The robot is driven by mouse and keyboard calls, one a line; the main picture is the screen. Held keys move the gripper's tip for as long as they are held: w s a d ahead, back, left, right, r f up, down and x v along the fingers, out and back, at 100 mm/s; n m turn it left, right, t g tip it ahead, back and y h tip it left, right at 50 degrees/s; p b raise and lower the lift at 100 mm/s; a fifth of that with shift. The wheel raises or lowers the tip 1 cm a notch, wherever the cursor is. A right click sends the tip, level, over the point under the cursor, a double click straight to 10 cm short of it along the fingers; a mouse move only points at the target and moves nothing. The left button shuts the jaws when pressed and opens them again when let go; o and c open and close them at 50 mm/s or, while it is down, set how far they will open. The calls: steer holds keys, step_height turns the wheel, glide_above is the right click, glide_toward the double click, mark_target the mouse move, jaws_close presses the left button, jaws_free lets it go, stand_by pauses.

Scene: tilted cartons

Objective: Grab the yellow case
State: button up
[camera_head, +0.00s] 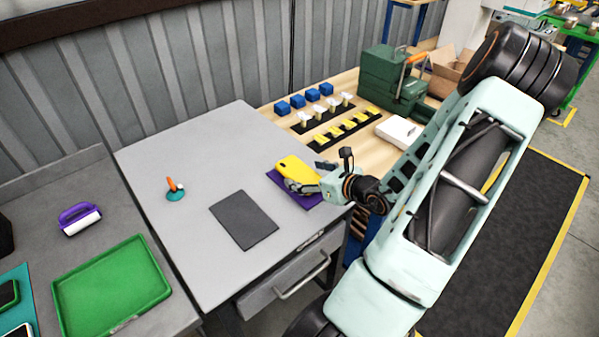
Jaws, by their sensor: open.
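The yellow case (297,168) lies on a purple mat (306,200) at the right side of the grey table. It looks like a flat, rounded phone case. My gripper (296,184) is open and right at the case's near edge, its fingers low over the mat. The fingers partly hide the near side of the case. I cannot tell whether they touch it.
A dark grey pad (244,219) and an orange-and-teal tool (175,189) lie on the grey table (170,240). The wooden bench (370,125) behind holds blue blocks, yellow parts and a white box (397,131). A green tray (110,285) is at the lower left.

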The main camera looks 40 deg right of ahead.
steer(key=shift+w+f, duration=0.2)
steer(key=shift+w, duration=0.1)
steer(key=c, duration=1.3)
steer(key=shift+r, duration=0.2)
